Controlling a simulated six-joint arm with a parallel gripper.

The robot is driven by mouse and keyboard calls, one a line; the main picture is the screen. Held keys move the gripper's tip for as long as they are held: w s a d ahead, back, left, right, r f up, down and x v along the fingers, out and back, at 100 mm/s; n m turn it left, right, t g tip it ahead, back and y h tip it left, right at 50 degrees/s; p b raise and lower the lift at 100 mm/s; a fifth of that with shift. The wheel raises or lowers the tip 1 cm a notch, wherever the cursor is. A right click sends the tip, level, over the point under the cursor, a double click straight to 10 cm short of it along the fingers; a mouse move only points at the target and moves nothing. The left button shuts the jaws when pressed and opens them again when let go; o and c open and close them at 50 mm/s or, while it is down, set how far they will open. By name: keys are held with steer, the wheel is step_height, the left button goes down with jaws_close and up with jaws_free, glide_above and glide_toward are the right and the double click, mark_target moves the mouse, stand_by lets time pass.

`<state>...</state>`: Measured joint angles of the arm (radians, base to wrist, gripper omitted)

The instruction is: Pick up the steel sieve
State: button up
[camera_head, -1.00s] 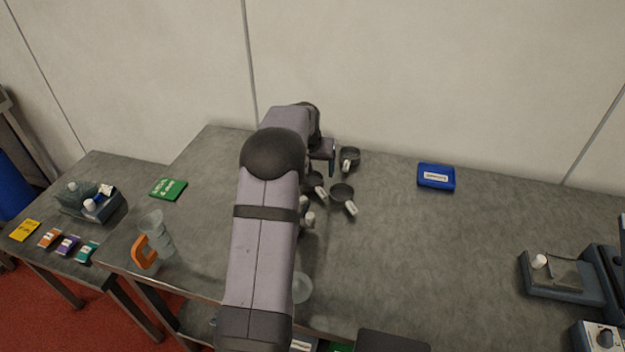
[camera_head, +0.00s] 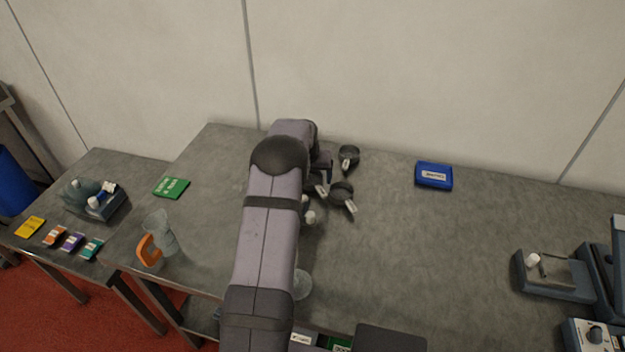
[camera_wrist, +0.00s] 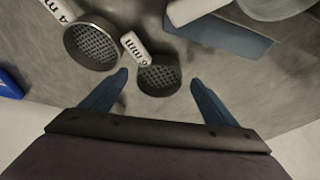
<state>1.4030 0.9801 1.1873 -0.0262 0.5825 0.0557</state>
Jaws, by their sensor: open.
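In the wrist view my gripper (camera_wrist: 160,78) is open, with one finger on each side of a small dark round sieve (camera_wrist: 158,80). This sieve has a perforated bottom and a white labelled handle pointing up-left. The fingers appear apart from it; their height above the table is unclear. A larger sieve (camera_wrist: 92,45) with a handle reading "4 m" lies to the left. The larger one (camera_head: 341,192) and a third sieve (camera_head: 349,154) lie to the right.
A blue-grey block (camera_wrist: 225,38) and a white cylinder lie close right of the small sieve in the wrist view. A blue packet (camera_head: 434,175) is farther right in the head view. A clear jug with orange handle (camera_head: 150,250) stands left. The table's right middle is clear.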

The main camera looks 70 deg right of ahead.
steer(key=shift+x, duration=0.85)
steer(key=c, duration=1.2)
steer(key=shift+d, duration=0.1)
